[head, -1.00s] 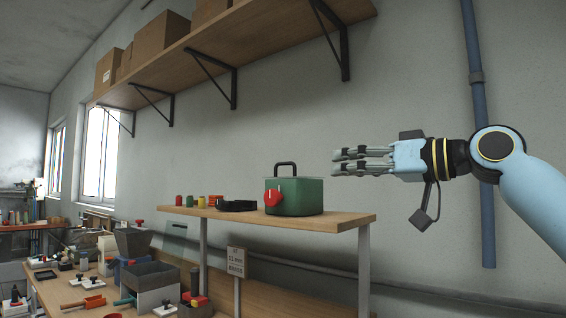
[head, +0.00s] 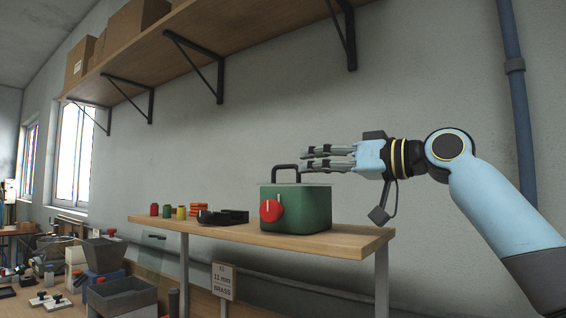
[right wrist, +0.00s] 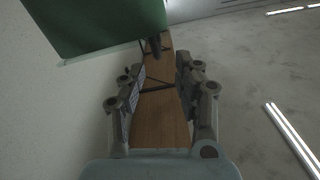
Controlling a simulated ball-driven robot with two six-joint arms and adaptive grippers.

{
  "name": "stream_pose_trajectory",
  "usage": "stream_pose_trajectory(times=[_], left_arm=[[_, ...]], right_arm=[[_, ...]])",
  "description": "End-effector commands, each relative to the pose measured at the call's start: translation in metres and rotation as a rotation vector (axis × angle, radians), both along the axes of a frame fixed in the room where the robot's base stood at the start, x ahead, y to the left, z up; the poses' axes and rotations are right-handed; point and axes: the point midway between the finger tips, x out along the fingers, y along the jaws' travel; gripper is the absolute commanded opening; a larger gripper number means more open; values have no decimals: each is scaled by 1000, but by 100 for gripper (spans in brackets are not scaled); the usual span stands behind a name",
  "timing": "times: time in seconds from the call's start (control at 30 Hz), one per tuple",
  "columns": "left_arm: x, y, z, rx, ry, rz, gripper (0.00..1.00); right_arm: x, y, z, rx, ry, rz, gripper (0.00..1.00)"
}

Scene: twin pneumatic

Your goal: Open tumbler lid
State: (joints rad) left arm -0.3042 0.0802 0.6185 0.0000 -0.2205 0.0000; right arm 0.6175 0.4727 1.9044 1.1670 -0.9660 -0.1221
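A green box-shaped tumbler (head: 305,208) stands on a raised wooden shelf, with a red round knob (head: 271,210) on its front. A black handle (head: 286,168) rises from the top, where the lid is. My right gripper (head: 304,157) reaches in from the right, fingers pointing left, just above the lid and close to the handle. Contact with the handle cannot be told. In the right wrist view its fingers (right wrist: 160,70) are spread apart with nothing visibly clamped. Part of a green surface (right wrist: 95,22) fills the upper left there. My left gripper is not in view.
The raised wooden shelf (head: 345,240) also holds a black tray (head: 222,217) and several small coloured spools (head: 167,211). A bracketed wall shelf (head: 200,35) hangs above. A blue pipe (head: 517,110) runs down the wall at right. Bins crowd the lower left.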

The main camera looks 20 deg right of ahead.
Motion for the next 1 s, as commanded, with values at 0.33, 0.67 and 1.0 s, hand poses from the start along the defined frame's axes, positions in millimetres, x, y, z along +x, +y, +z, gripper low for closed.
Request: stream_pose_trajectory(times=[0.33,0.67,1.0], left_arm=[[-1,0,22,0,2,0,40],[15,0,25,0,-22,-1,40],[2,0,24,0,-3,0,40]], right_arm=[[50,39,3,4,2,1,32],[60,47,0,-1,1,-1,32],[59,47,0,-1,1,-1,2]])
